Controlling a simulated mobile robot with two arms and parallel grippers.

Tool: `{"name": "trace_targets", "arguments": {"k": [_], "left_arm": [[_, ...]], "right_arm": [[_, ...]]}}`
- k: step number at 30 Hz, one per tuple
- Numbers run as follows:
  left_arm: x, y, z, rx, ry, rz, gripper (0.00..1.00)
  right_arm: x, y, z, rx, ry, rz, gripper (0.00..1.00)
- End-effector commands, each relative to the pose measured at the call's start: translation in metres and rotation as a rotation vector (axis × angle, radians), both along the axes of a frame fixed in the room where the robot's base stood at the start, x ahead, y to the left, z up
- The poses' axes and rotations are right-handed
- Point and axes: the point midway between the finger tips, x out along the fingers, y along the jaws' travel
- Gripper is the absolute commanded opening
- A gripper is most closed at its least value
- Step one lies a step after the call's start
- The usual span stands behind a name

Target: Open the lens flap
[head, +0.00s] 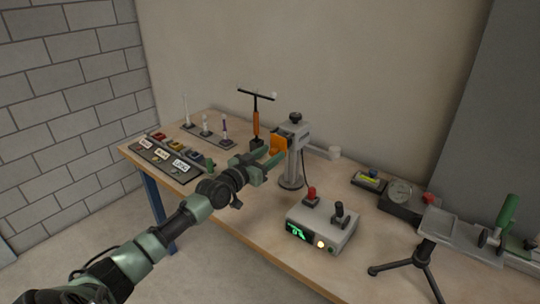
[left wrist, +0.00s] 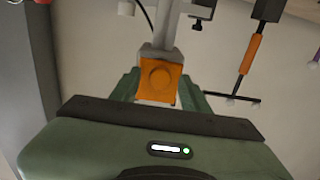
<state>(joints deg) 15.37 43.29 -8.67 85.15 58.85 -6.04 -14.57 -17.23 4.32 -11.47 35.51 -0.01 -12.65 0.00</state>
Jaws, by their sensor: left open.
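The orange flap (head: 278,145) sits on the head of a grey pillar stand (head: 292,165) on the bench. In the left wrist view the orange flap (left wrist: 158,82) shows a raised round disc on its face and sits below a grey block. It looks closed, but I cannot be sure. My left gripper (head: 268,158) is open right in front of the flap. In the left wrist view its green fingers lie to either side of the flap. I cannot tell whether they touch it. My right gripper is not in view.
A grey control box (head: 322,228) with a red and a black knob stands in front of the stand. An orange-handled T-shaped tool (head: 256,122) is behind it.

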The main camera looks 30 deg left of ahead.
Motion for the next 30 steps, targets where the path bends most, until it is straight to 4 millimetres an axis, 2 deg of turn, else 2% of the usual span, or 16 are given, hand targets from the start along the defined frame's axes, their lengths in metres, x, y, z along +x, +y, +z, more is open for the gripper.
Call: {"name": "trace_targets", "arguments": {"k": [8,13,30], "left_arm": [[0.0013,-0.0002,-0.0003,0.0,0.0,0.0,0.46],[0.0012,-0.0002,-0.0003,0.0,0.0,0.0,0.01],[0.0011,-0.0002,-0.0004,0.0,0.001,0.0,0.0]], "right_arm": [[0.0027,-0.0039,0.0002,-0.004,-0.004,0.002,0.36],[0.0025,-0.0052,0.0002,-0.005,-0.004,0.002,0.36],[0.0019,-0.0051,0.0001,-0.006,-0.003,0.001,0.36]]}}
